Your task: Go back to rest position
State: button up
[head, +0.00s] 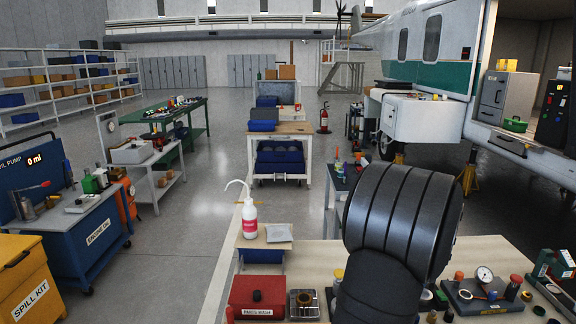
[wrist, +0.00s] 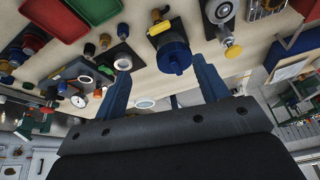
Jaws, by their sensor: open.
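My gripper (wrist: 162,72) shows in the wrist view with its two blue fingers spread apart. Nothing is held between them. A blue round fitting with a yellow knob (wrist: 173,55) appears beyond the fingertips, over the pale workbench (wrist: 145,80), apart from the gripper. In the head view my dark arm link fills the lower right and stands over the workbench (head: 479,252); the gripper itself does not show there.
The bench holds a red parts box (head: 257,296), a gauge on a plate (head: 484,275) and several small fittings. A white squeeze bottle (head: 249,218) stands left of my arm. A blue engine oil cart (head: 90,240) and yellow spill kit (head: 30,283) stand left; floor between is clear.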

jog(key=shift+w+d+f+m, duration=0.15)
jog(key=shift+w+f+m, duration=0.15)
jog(key=shift+f+m, duration=0.35)
jog(key=shift+w+d+f+m, duration=0.1)
jog(key=shift+w+f+m, duration=0.2)
jog(key=shift+m, duration=0.65)
